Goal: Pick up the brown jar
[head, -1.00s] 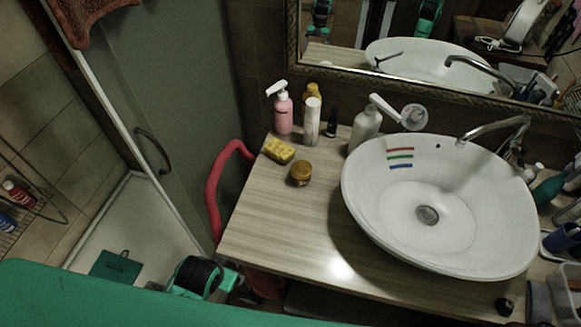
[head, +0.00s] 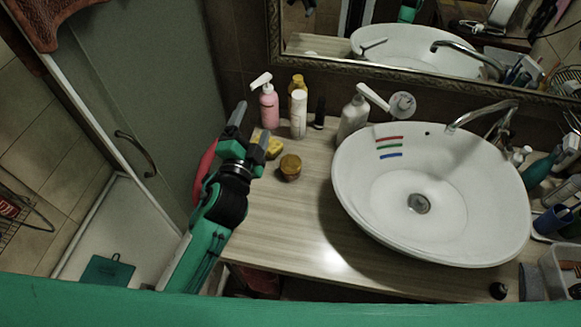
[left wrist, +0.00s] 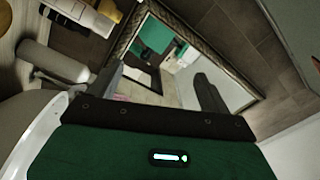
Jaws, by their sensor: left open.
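The brown jar (head: 290,167), small and round with a golden-brown lid, stands upright on the wooden counter, left of the white basin. My left gripper (head: 250,124) is open and empty, raised left of the jar and apart from it. It partly covers the yellow sponge (head: 273,148) in the head view. In the left wrist view, the open fingers (left wrist: 158,88) frame the mirror, with no object between them. I cannot make out the jar for certain in that view. My right gripper is not in view.
A pink pump bottle (head: 269,106), a white bottle (head: 299,115), a yellow bottle (head: 298,82) and a small dark bottle (head: 320,112) stand behind the jar. A white pump bottle (head: 353,120) stands beside the basin (head: 350,205). The counter (head: 290,230) in front of the jar is clear.

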